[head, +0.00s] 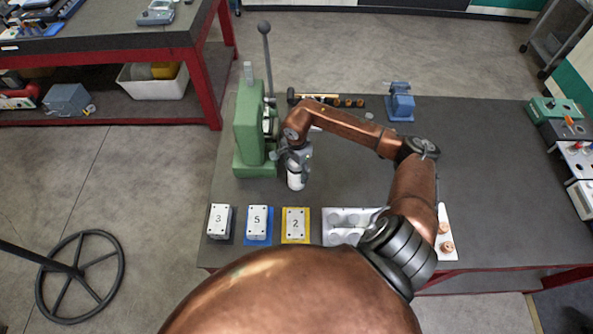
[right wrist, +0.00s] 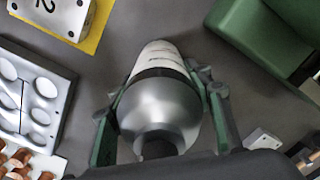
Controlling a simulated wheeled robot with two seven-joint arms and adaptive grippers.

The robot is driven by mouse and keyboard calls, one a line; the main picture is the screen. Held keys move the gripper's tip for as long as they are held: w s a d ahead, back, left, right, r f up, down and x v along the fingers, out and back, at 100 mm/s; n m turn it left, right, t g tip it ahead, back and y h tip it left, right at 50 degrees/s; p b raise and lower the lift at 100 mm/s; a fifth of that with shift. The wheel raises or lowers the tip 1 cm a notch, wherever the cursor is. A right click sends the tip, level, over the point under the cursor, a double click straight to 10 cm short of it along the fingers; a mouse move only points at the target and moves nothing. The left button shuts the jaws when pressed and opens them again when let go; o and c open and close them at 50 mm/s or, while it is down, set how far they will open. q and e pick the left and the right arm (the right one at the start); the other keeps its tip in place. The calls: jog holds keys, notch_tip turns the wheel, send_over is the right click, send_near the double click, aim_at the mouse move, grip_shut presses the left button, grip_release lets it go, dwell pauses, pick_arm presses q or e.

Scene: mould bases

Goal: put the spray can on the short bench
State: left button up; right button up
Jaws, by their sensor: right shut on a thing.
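The spray can (head: 296,177), white with a silver domed top, is in my right gripper (head: 297,155). In the right wrist view the spray can (right wrist: 161,100) is between the two green-sided fingers (right wrist: 160,112), which are shut on it. The can is roughly upright over the dark-topped, red-framed bench (head: 330,190) in front of me; whether its base touches the top cannot be told. Another red-framed bench (head: 120,30) stands at the upper left. I cannot tell by length which is the short one. My left gripper is not in view.
A green press (head: 250,125) with a lever stands just left of the can. Numbered white blocks (head: 257,221) and a grey tray (head: 345,222) line the front edge. A blue vise (head: 400,102) is at the back. Bare top lies right of my arm.

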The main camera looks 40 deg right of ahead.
jog(key=shift+f, duration=0.1)
jog(key=o, duration=1.1)
jog(key=shift+c, duration=0.2)
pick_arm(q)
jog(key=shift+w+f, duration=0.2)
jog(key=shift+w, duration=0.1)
pick_arm(e)
jog(key=o, duration=0.4)
pick_arm(q)
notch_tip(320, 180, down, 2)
jog(key=b, duration=0.2)
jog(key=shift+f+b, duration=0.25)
jog(key=shift+b, duration=0.15)
pick_arm(e)
notch_tip(320, 180, up, 12)
jog(key=shift+r, duration=0.15)
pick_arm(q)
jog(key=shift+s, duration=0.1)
